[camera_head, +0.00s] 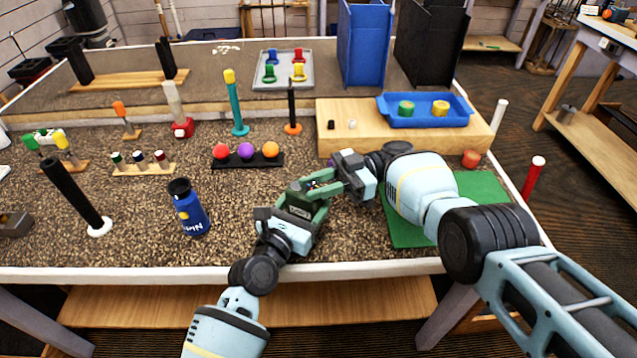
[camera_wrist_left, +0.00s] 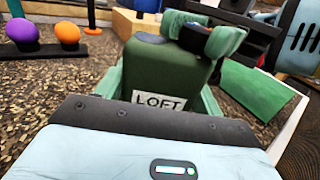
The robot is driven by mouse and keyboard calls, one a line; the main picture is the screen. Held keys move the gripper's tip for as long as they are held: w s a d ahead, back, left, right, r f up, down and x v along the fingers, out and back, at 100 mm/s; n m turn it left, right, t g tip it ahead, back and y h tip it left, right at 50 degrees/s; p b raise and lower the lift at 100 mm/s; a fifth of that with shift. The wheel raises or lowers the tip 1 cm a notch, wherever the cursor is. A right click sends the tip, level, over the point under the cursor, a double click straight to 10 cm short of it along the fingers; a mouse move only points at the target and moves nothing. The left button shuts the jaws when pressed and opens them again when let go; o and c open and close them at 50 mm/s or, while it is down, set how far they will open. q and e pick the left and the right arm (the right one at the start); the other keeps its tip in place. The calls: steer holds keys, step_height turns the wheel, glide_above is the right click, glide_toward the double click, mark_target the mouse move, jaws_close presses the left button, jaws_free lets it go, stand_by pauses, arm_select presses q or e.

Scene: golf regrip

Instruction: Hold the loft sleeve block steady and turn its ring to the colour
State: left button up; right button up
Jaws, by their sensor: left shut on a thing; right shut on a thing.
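The loft sleeve block (camera_head: 299,203) is dark green and stands at the front middle of the bench. In the left wrist view the block (camera_wrist_left: 165,68) shows a white LOFT label. My left gripper (camera_head: 301,212) is shut on the block's sides, one green finger along each side. The ring (camera_head: 313,184) sits on top of the block and shows small coloured spots. My right gripper (camera_head: 322,188) is shut on the ring from the right. Its green fingers (camera_wrist_left: 226,42) hide most of the ring in the left wrist view, so its colour alignment cannot be told.
A green mat (camera_head: 405,231) lies right of the block, under my right arm. A blue bottle (camera_head: 188,208) stands to the left. A black rack (camera_head: 247,161) with coloured balls is behind, and a wooden riser (camera_head: 360,142) with a blue tray (camera_head: 428,121) stands farther back.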

mark_target(315, 186)
steer(key=shift+s+a+f, duration=0.15)
steer(key=shift+s+a, duration=0.15)
steer(key=shift+a, duration=0.05)
steer(key=o, duration=0.7)
steer(key=shift+o, duration=1.3)
steer(key=shift+d, duration=0.1)
steer(key=shift+w, duration=0.15)
steer(key=shift+d, duration=0.1)
steer(key=shift+r, duration=0.25)
steer(key=shift+w+r, duration=0.1)
steer(key=shift+r, duration=4.75)
